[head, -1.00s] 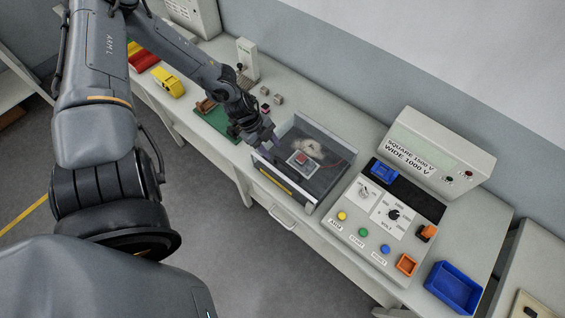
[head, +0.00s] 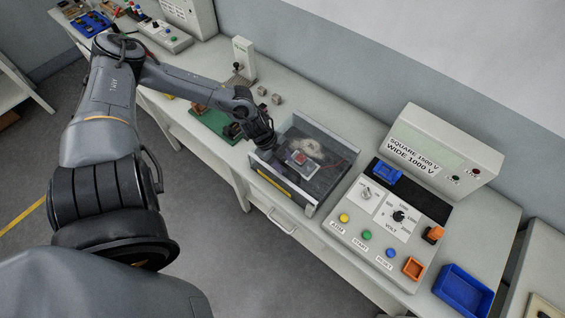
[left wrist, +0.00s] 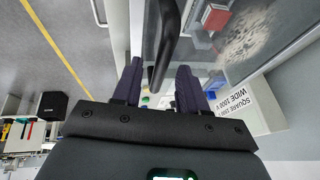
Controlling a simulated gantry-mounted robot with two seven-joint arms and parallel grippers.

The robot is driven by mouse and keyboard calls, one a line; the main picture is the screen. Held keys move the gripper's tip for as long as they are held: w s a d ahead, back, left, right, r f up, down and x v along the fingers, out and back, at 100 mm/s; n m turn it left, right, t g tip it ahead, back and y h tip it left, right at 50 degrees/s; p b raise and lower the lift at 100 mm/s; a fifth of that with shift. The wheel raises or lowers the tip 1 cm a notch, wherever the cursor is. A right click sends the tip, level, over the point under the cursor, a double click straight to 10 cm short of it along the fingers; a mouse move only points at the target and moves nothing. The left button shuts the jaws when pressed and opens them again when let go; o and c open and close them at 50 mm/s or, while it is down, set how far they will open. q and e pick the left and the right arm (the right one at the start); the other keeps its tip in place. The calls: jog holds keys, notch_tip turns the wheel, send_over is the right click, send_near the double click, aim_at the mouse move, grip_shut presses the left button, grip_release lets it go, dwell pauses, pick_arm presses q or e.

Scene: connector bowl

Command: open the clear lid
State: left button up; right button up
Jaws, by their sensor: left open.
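The clear lid (head: 328,172) lies closed over a grey box with a yellow-striped front (head: 272,183). A red-topped block and a pale round patch show through it. The lid also shows at the upper right of the left wrist view (left wrist: 235,62). My left gripper (head: 268,148) is at the box's left edge. In the left wrist view my left gripper (left wrist: 159,75) is open, with a black bar-like handle (left wrist: 164,45) between its two fingers. I cannot tell whether the fingers touch the handle. My right gripper is not in view.
A control panel (head: 388,225) with knobs and coloured buttons stands right of the box, with a labelled display unit (head: 435,148) behind it. A blue bin (head: 462,290) sits at the right. A green board (head: 213,122) and a small upright device (head: 243,60) are left of the box.

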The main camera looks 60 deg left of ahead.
pick_arm(q)
jog(key=shift+f, duration=0.1)
grip_shut()
dwell(0.3)
